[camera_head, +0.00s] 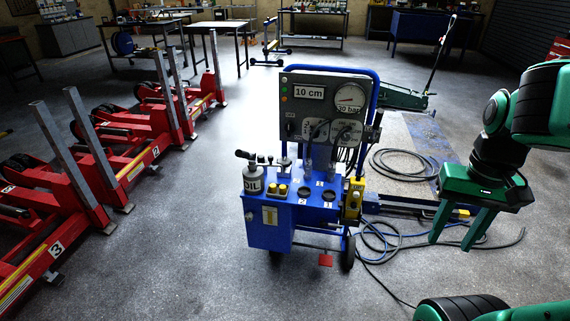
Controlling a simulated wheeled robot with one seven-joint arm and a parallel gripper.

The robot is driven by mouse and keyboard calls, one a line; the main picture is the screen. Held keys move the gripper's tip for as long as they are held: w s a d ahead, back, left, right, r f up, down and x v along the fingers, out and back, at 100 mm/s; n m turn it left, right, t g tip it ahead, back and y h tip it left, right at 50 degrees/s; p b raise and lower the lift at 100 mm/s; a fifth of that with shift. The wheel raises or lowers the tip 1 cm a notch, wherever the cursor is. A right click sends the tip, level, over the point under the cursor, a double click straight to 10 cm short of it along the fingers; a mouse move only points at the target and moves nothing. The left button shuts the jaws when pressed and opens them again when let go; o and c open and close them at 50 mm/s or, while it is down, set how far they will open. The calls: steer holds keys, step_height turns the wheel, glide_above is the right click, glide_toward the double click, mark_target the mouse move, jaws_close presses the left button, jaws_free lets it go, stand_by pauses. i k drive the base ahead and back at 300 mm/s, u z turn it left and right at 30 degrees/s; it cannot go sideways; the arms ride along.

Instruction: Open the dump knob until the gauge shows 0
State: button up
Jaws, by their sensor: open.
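A blue wheeled pump cart stands in the middle, with a grey panel (326,81) on top. The round white gauge (350,95) is at the panel's upper right, with a "30 bar" label just below it. A display (309,92) reads "10 cm". A small dark knob (290,128) sits at the panel's lower left, and two round dial plates with dark levers or knobs are beside it. I cannot tell which control is the dump knob, and the needle is too small to read. My gripper (457,242) is open and empty, pointing down, right of the cart and apart from it.
A yellow control box (354,199) hangs on the cart's right side. An oil can (257,180) stands on its blue tank (270,232). Hoses (385,240) lie on the floor between cart and arm. Red lifting columns (94,160) stand left. The front floor is mostly clear.

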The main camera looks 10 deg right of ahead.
mark_target(286, 162)
steer(key=k, duration=1.25)
steer(key=u, duration=0.5)
steer(key=i, duration=1.6)
steer(key=z, duration=0.15)
